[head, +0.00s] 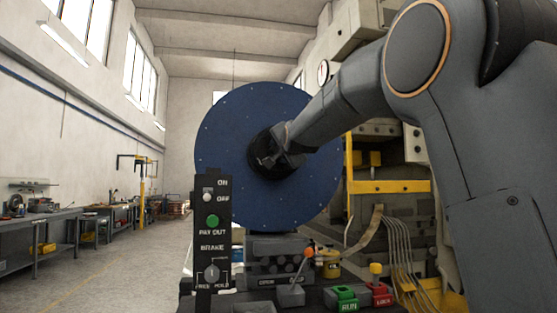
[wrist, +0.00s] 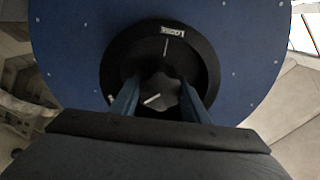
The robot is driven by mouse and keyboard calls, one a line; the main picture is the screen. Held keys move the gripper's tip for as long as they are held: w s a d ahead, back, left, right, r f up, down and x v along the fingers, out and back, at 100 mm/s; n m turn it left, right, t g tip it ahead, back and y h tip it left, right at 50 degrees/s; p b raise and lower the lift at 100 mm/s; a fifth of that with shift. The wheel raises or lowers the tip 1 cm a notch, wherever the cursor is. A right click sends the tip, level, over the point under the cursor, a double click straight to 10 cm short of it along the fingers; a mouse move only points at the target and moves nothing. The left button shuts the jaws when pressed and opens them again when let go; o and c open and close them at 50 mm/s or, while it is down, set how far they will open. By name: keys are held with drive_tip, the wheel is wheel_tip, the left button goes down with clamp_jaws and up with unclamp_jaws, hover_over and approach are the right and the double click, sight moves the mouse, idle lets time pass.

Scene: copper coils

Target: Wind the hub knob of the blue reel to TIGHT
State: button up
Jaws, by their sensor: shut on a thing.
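The blue reel (head: 228,125) stands upright ahead of me, and its face fills much of the wrist view (wrist: 70,55). At its centre is a round black hub (wrist: 205,65) with a small white label (wrist: 172,30) that I cannot read for sure. The dark hub knob (wrist: 165,88) carries a short slanted white mark. A white tick on the hub stands below the label, and another shows at its left. My gripper (wrist: 158,92) is shut on the knob, one finger on each side. In the head view my gripper (head: 279,158) is at the hub and partly hides it.
A black control panel (head: 212,240) with switch, green button and brake dial stands before the reel at lower left. A lever (head: 292,295) and green and red buttons (head: 345,296) sit below. Yellow-framed machinery (head: 385,186) is at right. Open floor lies left.

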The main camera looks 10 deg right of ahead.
drive_tip(key=shift+m+b, duration=0.9)
drive_tip(key=shift+m, duration=0.7)
drive_tip(key=o, duration=1.1)
drive_tip(key=shift+c, duration=0.2)
drive_tip(key=s+b, duration=0.1)
drive_tip(key=s, duration=0.6)
drive_tip(key=shift+s, duration=0.4)
